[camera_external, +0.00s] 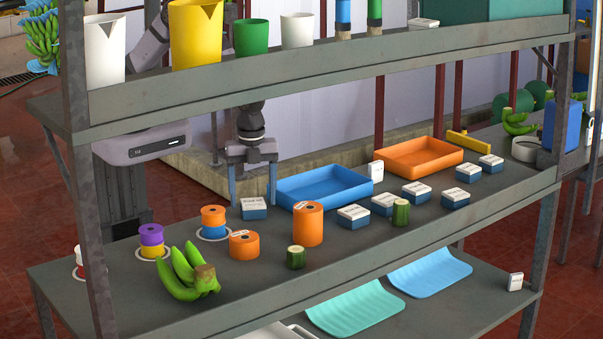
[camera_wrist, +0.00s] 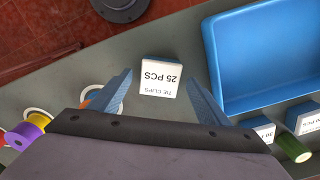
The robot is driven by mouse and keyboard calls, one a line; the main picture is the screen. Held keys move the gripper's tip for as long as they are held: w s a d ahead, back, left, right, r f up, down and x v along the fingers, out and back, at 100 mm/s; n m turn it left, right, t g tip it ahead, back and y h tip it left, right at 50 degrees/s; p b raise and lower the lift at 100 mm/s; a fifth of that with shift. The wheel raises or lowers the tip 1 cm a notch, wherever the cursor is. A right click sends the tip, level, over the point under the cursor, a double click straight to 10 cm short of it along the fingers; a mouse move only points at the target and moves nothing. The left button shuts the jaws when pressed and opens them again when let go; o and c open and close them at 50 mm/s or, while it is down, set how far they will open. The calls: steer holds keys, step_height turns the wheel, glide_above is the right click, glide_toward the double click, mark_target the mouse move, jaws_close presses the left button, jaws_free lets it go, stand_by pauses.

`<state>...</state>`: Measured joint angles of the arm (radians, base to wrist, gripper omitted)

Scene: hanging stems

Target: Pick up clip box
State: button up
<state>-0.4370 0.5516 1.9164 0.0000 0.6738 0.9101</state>
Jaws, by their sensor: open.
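A clip box (camera_external: 254,208), white on top and blue below, stands on the middle shelf just left of the blue tray. In the wrist view the clip box (camera_wrist: 160,76) shows its label "TIE CLIPS 25 PCS" and lies between my two fingers, with a gap on each side. My gripper (camera_external: 253,190) is open above and around this box, its blue fingers pointing down; it also shows in the wrist view (camera_wrist: 160,92). More clip boxes of the same look stand to the right, among them one box (camera_external: 353,216) near the green stem piece.
A blue tray (camera_external: 324,198) stands close right of my gripper, and an orange tray (camera_external: 440,167) is further right. Orange rolls (camera_external: 308,223), green bananas (camera_external: 187,272) and cut stem pieces (camera_external: 401,212) stand nearer the front. The upper shelf (camera_external: 330,70) with cups runs above.

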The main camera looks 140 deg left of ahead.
mark_target(253, 202)
steer(key=shift+f, duration=1.2)
steer(key=c, duration=1.1)
steer(key=shift+c, duration=0.2)
steer(key=shift+r, duration=0.1)
steer(key=shift+r+b, duration=1.3)
steer(key=shift+r, duration=3.7)
